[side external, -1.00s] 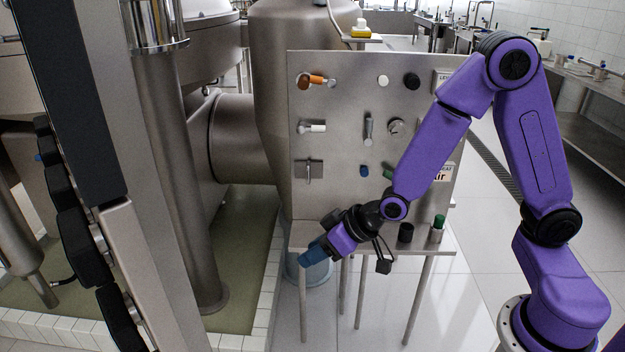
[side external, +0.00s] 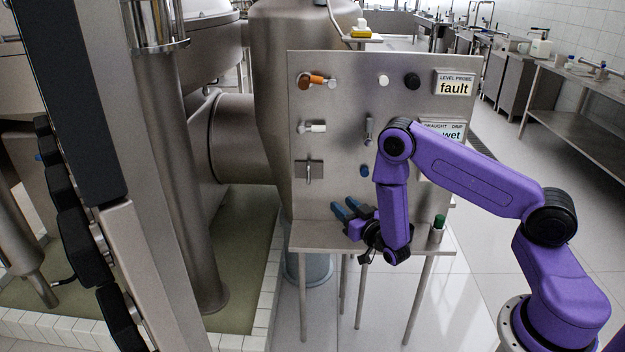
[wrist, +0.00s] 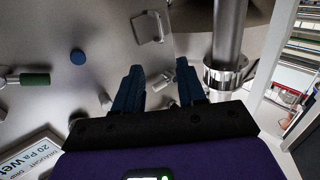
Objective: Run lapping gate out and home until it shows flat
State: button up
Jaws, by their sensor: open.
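No control in view is labelled lapping gate, so I cannot tell which it is. My gripper (side external: 346,207) is open and empty, low in front of the panel (side external: 335,155). In the wrist view, a small pale-handled lever (wrist: 161,80) shows between the spread blue fingers, apart from them; it looks like the white-handled lever (side external: 313,127). A metal bar handle (side external: 309,171) sits below that lever and an orange-handled lever (side external: 317,81) above it. Readouts say "level probe fault" (side external: 454,87) and "draught", ending in "wet" (side external: 443,130); the latter is partly behind my arm.
A small metal lever (side external: 369,131), blue button (side external: 364,171), white knob (side external: 383,80) and black knob (side external: 412,81) stick out of the panel. A green-topped piece (side external: 438,228) stands on the shelf (side external: 318,237). A green handle (wrist: 35,79) shows in the wrist view.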

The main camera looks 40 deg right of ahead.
aim_at(309, 176)
jog(key=w+d, duration=0.3)
jog(key=w, duration=1.3)
jog(key=shift+w+d, duration=0.15)
jog(key=shift+w, duration=0.2)
grip_shut()
